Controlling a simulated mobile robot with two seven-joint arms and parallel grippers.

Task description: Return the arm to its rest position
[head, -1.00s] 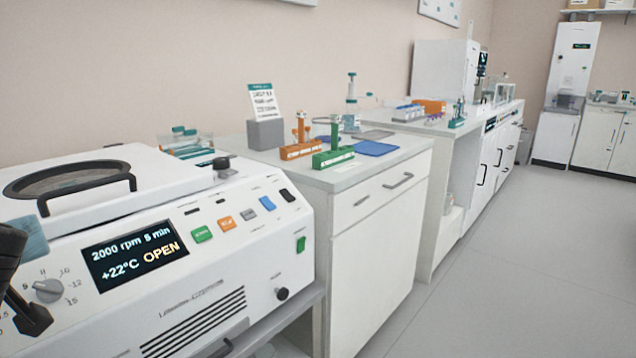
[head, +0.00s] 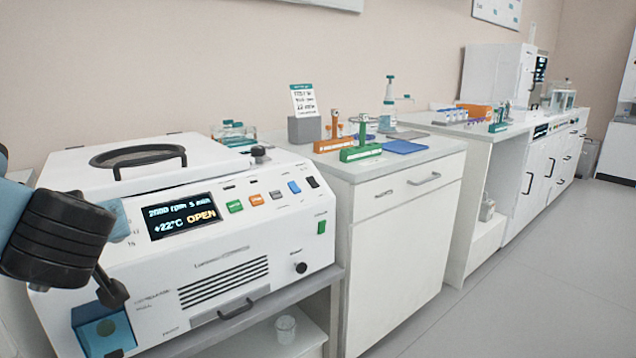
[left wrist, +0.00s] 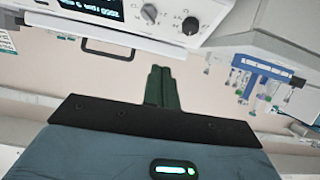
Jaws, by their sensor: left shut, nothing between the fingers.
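My left arm, with dark rings and blue-grey links, comes in at the left edge of the head view, in front of the white centrifuge (head: 250,262). My left gripper (left wrist: 160,88) shows in the left wrist view with its two dark green fingers together and nothing between them. The fingers point towards the centrifuge front, apart from it as far as I can tell. My right gripper is in neither view.
An orange rack (head: 335,143) and a green rack (head: 361,153) stand on the counter (head: 432,150) right of the centrifuge, by a blue mat (head: 405,146). A beaker (head: 285,328) sits on the shelf below. A blue rack (left wrist: 262,68) shows in the left wrist view. The floor at right is clear.

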